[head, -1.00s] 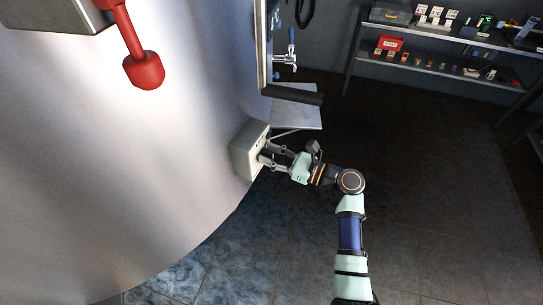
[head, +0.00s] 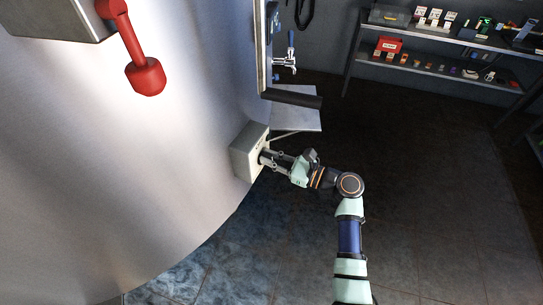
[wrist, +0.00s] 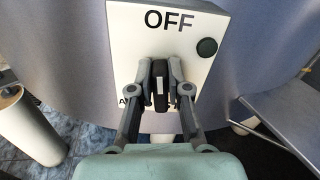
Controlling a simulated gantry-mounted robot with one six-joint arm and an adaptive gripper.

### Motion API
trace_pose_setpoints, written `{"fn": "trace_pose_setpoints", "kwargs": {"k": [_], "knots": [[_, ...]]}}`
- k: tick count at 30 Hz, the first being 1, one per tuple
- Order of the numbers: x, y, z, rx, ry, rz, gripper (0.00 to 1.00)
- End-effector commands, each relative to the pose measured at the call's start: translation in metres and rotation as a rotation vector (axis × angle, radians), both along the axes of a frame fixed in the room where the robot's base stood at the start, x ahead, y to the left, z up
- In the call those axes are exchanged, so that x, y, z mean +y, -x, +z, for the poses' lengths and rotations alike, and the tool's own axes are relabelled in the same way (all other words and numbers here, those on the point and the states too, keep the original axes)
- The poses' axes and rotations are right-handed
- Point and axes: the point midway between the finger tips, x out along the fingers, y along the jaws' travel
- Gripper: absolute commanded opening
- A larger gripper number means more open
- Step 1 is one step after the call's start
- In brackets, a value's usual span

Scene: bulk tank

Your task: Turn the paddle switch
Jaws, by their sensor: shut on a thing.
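The switch box (head: 247,153) is a pale box mounted low on the side of the big metal tank; its front face also fills the middle of the wrist view (wrist: 125,42). The box face reads "OFF" at the top, with a partly covered letter at the lower left. The black paddle switch (wrist: 160,84) stands upright in the picture at the middle of the face. My gripper (wrist: 160,88) is shut on the paddle, one finger on each side. In the head view my gripper (head: 265,160) reaches the box face from the right, and the paddle is hidden there.
A round dark button (wrist: 207,47) sits right of the paddle. The steel tank (head: 120,170) fills the left. A red handle (head: 146,76) hangs above. A metal shelf (head: 297,117) juts out behind the box. Racks (head: 440,70) stand at the back right. Floor at right is clear.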

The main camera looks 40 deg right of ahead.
Motion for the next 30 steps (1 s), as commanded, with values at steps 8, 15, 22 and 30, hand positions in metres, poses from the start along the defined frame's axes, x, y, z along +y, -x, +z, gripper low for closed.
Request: {"fn": "trace_pose_setpoints", "kwargs": {"k": [8, 15, 22, 30], "knots": [[0.005, 0.001, -0.002, -0.077, 0.229, 0.001, 0.0], [0.009, 0.003, -0.006, -0.153, 0.446, 0.001, 0.0], [0.012, 0.004, -0.01, -0.224, 0.653, 0.001, 0.0], [0.015, 0.005, -0.015, -0.308, 0.896, 0.002, 0.0]]}}
